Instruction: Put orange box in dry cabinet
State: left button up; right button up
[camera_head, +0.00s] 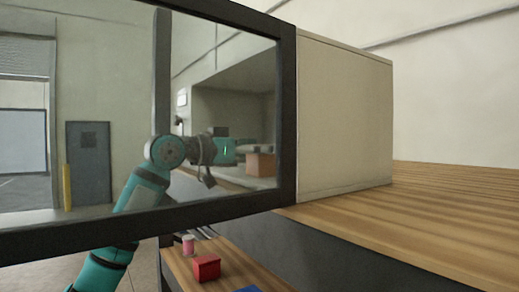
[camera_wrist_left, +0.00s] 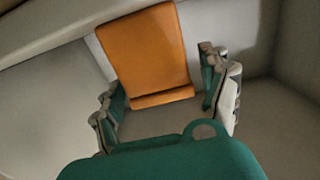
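The orange box (camera_head: 261,164) stands inside the dry cabinet (camera_head: 345,115), seen through the glass of its open, dark-framed door (camera_head: 288,120). My left arm reaches into the cabinet, and my left gripper (camera_head: 238,150) is just left of the box. In the left wrist view, the orange box (camera_wrist_left: 150,55) is ahead of the left gripper (camera_wrist_left: 163,95). The fingers are spread to either side of its near end, with gaps visible, so the gripper looks open. Whether any part touches the box cannot be told. My right gripper is not in view.
The cabinet stands on a wooden counter (camera_head: 430,225), clear at right. Below the door, a red box (camera_head: 206,268), a pink cylinder (camera_head: 188,244) and part of a blue item (camera_head: 249,289) are on a lower wooden surface. The door frame crosses in front of my arm.

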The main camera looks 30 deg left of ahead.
pick_arm(q)
jog(key=shift+a, duration=0.1)
jog(key=shift+s+a+b, duration=0.1)
jog(key=shift+s+b, duration=0.25)
jog(key=shift+s, duration=0.05)
jog(key=b+v, duration=0.5)
jog(key=v, duration=0.6)
